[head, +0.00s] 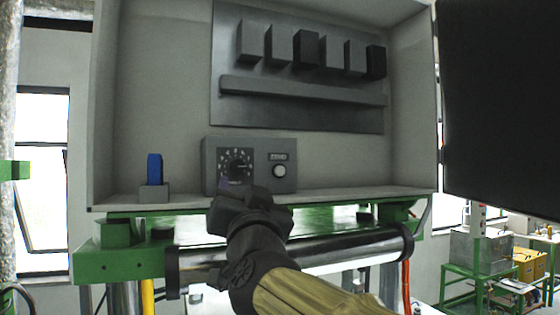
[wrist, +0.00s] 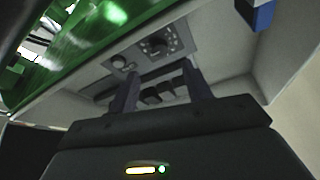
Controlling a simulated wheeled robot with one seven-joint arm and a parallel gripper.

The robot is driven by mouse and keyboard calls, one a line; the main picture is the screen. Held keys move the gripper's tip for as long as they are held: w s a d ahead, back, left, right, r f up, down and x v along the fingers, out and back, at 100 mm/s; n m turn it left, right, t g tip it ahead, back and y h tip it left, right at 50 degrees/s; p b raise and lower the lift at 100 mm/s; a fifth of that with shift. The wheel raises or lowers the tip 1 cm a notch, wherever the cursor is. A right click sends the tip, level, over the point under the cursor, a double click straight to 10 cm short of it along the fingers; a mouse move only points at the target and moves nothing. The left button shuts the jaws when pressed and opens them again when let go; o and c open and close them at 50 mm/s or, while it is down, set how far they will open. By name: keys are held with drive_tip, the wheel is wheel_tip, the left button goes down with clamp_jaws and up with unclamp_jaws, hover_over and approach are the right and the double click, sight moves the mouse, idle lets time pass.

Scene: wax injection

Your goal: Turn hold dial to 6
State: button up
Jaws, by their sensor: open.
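The hold dial (head: 237,165) is a black round knob with a ring of pale marks on the left of a grey control box (head: 263,183). Its exact setting is too small to read. It also shows in the wrist view (wrist: 157,45), ahead of the fingers. My gripper (wrist: 160,92) is open and empty, with its two dark fingers apart. In the head view my gripper (head: 236,190) is just below and in front of the dial, its fingers partly hidden. I see no clear contact with the dial.
A round white button (head: 279,171) sits right of the dial. A blue block (head: 154,168) stands in a grey holder at the left. Several grey blocks (head: 306,48) and a bar line the back panel. The cabinet's side wall (head: 108,105) bounds the left; a black panel (head: 500,100) hangs right.

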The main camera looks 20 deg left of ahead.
sight(237, 169)
drive_tip(key=p+x, duration=0.4)
drive_tip(key=x, duration=0.5)
drive_tip(key=shift+p, duration=0.35)
drive_tip(key=shift+f, duration=0.1)
drive_tip(key=c, duration=1)
